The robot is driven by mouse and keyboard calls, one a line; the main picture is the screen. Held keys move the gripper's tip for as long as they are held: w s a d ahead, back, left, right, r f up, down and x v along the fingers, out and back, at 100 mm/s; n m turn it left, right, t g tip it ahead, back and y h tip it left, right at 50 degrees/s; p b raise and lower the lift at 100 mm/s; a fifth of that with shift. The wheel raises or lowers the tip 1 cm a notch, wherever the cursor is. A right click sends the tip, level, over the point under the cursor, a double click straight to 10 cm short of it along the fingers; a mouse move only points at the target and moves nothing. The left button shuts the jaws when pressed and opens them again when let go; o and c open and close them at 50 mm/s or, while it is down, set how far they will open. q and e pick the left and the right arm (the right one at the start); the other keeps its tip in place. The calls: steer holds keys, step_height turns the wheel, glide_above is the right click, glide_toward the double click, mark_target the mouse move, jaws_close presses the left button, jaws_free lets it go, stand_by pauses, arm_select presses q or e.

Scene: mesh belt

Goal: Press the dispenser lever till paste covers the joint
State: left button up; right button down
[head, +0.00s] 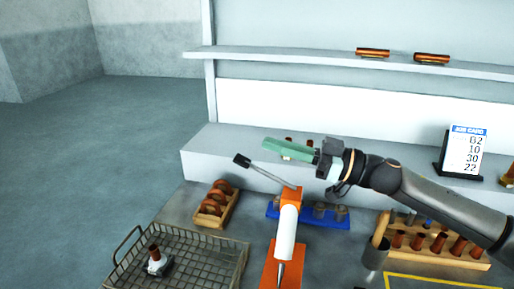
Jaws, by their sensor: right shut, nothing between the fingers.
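The dispenser (287,232) stands at the front middle, with an orange head, a white body and an orange base. Its grey lever (268,174) slopes up to the left and ends in a black knob (241,160). My right gripper (268,147) has green fingers, shut and empty, pointing left. In the picture they are above and to the right of the knob, apart from it. A copper piece on a white and dark fitting (155,264), perhaps the joint, is in the wire mesh basket (222,266) at left. I cannot make out paste on it. My left gripper is out of view.
A wooden rack of copper rings (207,219) is behind the basket. A blue rack (342,222) is behind the dispenser. A wooden block of copper tubes (438,252) and a dark cup (374,257) are at right. A job card (467,150) stands behind my arm.

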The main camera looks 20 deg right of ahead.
mark_target(267, 174)
steer(key=shift+r+x, duration=0.2)
steer(key=shift+x, duration=0.85)
steer(key=f, duration=0.1)
steer(key=a+f, duration=0.1)
steer(key=shift+w+a+f, duration=0.1)
steer(key=shift+w+f, duration=0.2)
steer(key=shift+w, duration=0.1)
steer(key=shift+w+a+f, duration=0.2)
steer(key=shift+a+f, duration=0.05)
steer(key=shift+f, duration=0.5)
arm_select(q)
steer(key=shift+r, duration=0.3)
